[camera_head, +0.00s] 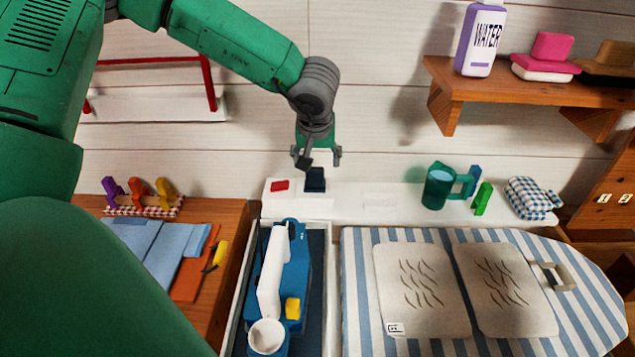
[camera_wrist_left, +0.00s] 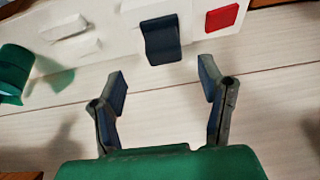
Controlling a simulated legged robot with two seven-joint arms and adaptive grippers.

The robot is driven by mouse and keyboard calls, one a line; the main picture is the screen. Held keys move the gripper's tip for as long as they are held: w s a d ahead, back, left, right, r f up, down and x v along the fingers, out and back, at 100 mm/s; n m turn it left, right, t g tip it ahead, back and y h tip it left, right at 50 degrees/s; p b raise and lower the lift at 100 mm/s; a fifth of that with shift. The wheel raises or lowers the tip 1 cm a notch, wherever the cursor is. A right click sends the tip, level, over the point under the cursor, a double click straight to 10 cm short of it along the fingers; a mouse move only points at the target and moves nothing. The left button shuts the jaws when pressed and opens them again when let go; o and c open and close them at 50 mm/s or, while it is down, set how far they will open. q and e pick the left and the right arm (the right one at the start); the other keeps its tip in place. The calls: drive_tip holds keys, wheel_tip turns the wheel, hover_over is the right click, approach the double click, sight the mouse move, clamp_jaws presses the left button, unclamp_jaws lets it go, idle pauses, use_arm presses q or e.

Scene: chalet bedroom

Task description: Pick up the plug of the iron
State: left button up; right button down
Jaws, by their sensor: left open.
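A dark blue block that looks like the plug (camera_head: 315,180) stands on the white ledge (camera_head: 400,197) at the wall, beside a small red piece (camera_head: 280,186). My left gripper (camera_head: 318,157) is open and empty just above the dark blue block in the head view. In the left wrist view, the block (camera_wrist_left: 162,40) lies ahead of the open fingers (camera_wrist_left: 163,84), roughly centred between them and apart from them. The blue iron (camera_head: 295,262) with a white handle rests in a tray at the lower centre. No cord can be made out. My right gripper is not in view.
A teal mug (camera_head: 436,190), green and blue pieces and a checked cloth (camera_head: 528,197) stand right along the ledge. A striped ironing board (camera_head: 357,290) with two beige pads fills the lower right. A wooden shelf (camera_head: 540,88) juts out at upper right.

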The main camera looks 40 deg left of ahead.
sight(315, 171)
use_arm(q)
drive_tip(key=b+x, duration=0.1)
drive_tip(key=x, duration=0.6)
drive_tip(key=shift+a+f, duration=0.25)
drive_tip(key=shift+f, duration=0.05)
drive_tip(key=shift+s, duration=0.1)
drive_tip(key=shift+r, duration=0.1)
drive_tip(key=shift+c, duration=0.4)
drive_tip(key=c, duration=1.2)
